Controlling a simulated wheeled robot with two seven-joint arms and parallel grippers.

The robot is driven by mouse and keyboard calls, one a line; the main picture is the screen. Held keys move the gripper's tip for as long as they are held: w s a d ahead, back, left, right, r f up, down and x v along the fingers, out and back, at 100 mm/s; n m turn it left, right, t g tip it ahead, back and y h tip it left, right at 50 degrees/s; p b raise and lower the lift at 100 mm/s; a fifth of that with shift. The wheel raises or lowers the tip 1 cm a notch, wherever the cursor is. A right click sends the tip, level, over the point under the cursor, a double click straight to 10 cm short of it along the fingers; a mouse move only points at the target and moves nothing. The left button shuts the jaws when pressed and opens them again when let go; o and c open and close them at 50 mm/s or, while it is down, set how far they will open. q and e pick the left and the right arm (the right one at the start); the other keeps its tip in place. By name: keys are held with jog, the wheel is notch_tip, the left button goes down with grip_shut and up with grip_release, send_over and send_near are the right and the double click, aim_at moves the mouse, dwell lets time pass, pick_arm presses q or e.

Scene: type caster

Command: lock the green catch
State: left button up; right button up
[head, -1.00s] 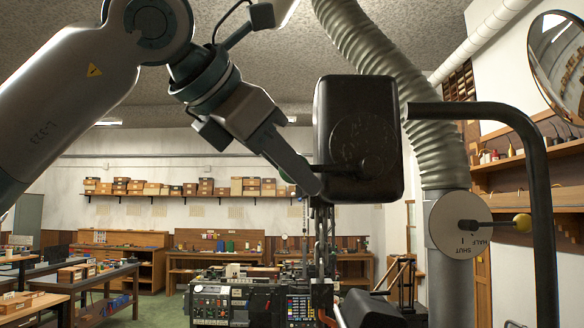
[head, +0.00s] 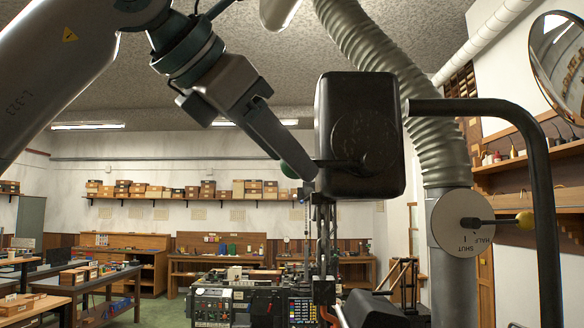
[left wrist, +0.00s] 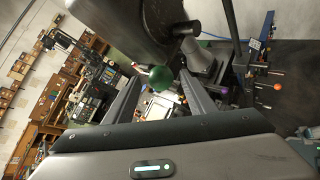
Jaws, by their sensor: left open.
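The green catch shows as a round green knob (left wrist: 161,78) in the left wrist view, between the two finger ends of my left gripper (left wrist: 160,88). The fingers are apart, with no clear contact on the knob. In the head view my left gripper (head: 304,172) reaches in from the left to the lower left edge of a black rounded housing (head: 340,110). A small patch of the green knob (head: 288,170) shows beside the finger there. The rest of the knob and its mount are hidden by the finger. My right gripper is not in view.
A black bent tube (head: 540,150) runs right from the housing and down. A ribbed hose (head: 370,50) passes behind it. A round dial (head: 455,222) with a yellow-ended lever (head: 524,222) stands at the right. A cluttered machine (head: 225,303) stands below.

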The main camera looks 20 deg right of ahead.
pick_arm(q)
jog(key=b+v, duration=0.4)
jog(key=v, duration=1)
jog(key=shift+s+a+r, duration=0.2)
jog(key=shift+a, duration=0.05)
